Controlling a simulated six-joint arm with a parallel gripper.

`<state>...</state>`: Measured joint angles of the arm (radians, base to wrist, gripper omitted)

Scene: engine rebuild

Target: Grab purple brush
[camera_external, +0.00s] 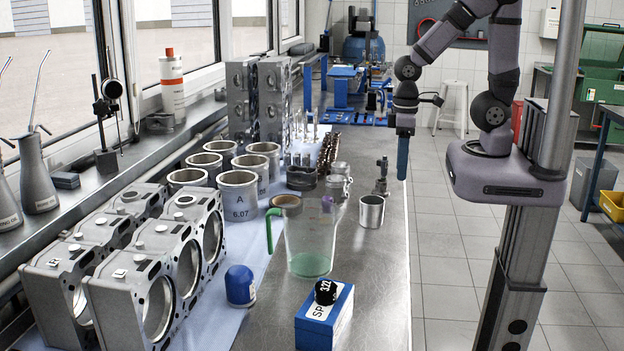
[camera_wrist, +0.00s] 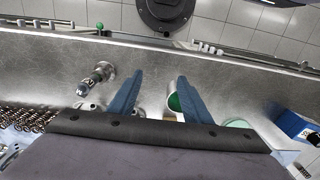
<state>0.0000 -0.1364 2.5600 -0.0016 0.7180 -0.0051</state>
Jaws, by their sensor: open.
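My gripper (camera_external: 402,177) hangs above the right edge of the metal bench, behind the metal cup. It points down with blue fingers. In the wrist view my gripper (camera_wrist: 160,76) is open, its fingers spread apart with nothing held between them.
A clear jug (camera_external: 308,235) and a metal cup (camera_external: 371,211) stand on the bench (camera_external: 375,275). A blue box (camera_external: 324,325) with a black ball on it is in front. Cylinder liners (camera_external: 238,196) and engine blocks (camera_external: 135,290) stand at left. A small metal device (camera_external: 381,178) is behind the cup.

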